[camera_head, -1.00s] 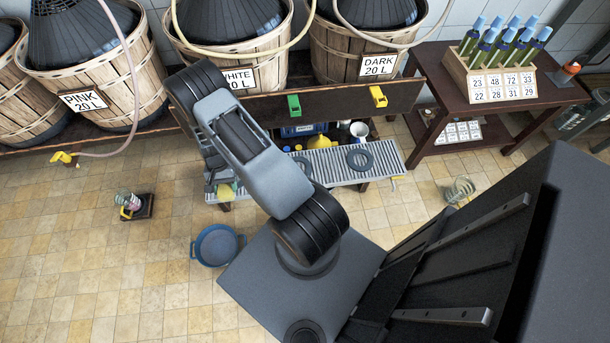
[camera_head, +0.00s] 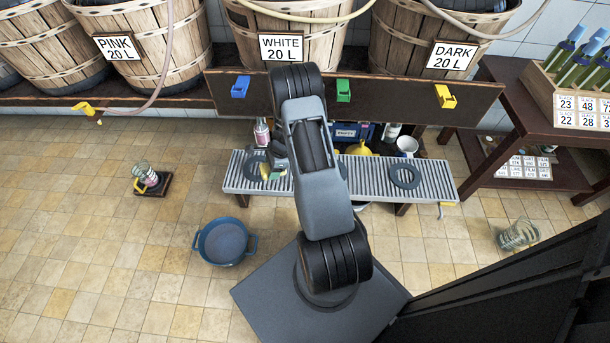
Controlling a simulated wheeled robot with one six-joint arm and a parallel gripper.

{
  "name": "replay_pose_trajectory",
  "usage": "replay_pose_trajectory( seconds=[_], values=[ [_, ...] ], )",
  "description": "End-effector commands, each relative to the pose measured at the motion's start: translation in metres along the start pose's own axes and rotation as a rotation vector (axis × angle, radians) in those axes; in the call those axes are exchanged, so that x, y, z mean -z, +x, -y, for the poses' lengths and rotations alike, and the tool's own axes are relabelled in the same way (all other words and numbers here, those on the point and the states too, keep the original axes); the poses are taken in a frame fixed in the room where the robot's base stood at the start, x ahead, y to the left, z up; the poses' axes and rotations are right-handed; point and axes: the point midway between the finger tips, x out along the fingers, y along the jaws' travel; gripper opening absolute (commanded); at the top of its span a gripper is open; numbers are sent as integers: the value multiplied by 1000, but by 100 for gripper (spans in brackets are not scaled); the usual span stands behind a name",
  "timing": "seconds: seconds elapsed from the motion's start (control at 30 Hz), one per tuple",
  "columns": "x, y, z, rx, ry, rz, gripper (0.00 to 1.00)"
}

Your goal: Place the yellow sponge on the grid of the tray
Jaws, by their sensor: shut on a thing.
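The tray is a long grey slatted grid (camera_head: 375,193) on a low stand below the barrels. My gripper (camera_head: 275,171) is over the left part of the grid, shut on the yellow sponge (camera_head: 267,173). Only a small yellow patch of the sponge shows; my gripper and arm hide the rest. I cannot tell whether the sponge touches the grid.
A dark ring (camera_head: 405,175) lies on the grid's right part; another (camera_head: 251,168) lies beside the sponge. A yellow funnel (camera_head: 358,148) and a white mug (camera_head: 407,146) stand behind. A blue tub (camera_head: 224,243) is on the floor. Blue, green and yellow taps hang above.

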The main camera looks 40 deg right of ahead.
Motion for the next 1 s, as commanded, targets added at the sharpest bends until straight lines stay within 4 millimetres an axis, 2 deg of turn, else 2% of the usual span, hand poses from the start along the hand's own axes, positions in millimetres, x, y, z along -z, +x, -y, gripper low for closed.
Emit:
replay_pose_trajectory(
  seconds=[0.03, 0.17, 0.2, 0.4, 0.77, 0.87, 1.0],
  values=[
    [18, 5, 4, 2, 5, 0, 31],
    [52, 7, 13, 1, 2, 0, 31],
    [60, 13, 15, -1, 0, 0, 31],
    [90, 29, 22, -2, -2, 0, 31],
    [107, 38, 26, -2, -4, 0, 31],
    [117, 45, 27, -2, -2, 0, 31],
    [124, 66, 27, -3, -3, 0, 31]
  ],
)
